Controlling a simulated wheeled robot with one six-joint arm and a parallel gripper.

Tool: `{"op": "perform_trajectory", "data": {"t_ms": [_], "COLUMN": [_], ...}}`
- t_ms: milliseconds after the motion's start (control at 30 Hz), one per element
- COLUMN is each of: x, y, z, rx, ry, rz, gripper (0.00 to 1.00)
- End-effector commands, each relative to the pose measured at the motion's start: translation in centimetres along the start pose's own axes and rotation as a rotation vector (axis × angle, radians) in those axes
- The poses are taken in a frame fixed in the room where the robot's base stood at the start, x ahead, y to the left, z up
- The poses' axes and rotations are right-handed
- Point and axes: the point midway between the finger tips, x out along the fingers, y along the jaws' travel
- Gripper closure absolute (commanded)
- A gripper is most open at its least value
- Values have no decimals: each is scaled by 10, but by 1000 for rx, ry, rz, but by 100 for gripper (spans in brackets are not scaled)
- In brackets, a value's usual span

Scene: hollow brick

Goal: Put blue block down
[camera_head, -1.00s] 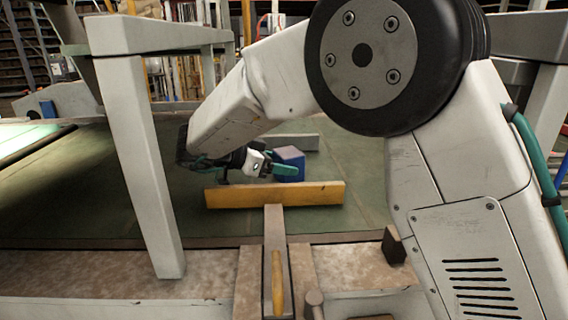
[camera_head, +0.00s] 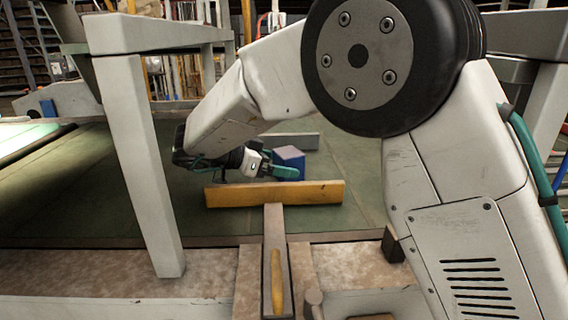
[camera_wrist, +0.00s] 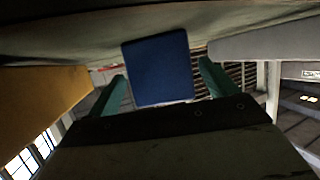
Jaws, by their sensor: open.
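The blue block (camera_head: 289,160) sits on the green table surface (camera_head: 345,215), between a yellow bar in front and a grey bar behind. In the wrist view the blue block (camera_wrist: 158,69) lies ahead, between the tips of the two teal fingers, with a gap on each side. My gripper (camera_head: 280,171) is open and low over the table, at the left side of the block. It also shows in the wrist view (camera_wrist: 160,85). In the head view the near finger overlaps the block's lower left part.
The yellow bar (camera_head: 275,194) stands just in front of my gripper, and it shows at left in the wrist view (camera_wrist: 35,100). The grey bar (camera_head: 292,141) is behind. A white post (camera_head: 140,165) stands at left. The green surface to the right is clear.

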Motion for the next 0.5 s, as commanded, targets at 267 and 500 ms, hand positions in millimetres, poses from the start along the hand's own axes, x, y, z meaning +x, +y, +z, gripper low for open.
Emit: {"op": "perform_trajectory", "data": {"t_ms": [267, 500], "x": [-52, -69], "y": [-1, -1], "z": [-2, -3], "rx": [6, 8], "ry": [-1, -2], "rz": [-7, -6], "gripper": [15, 15]}}
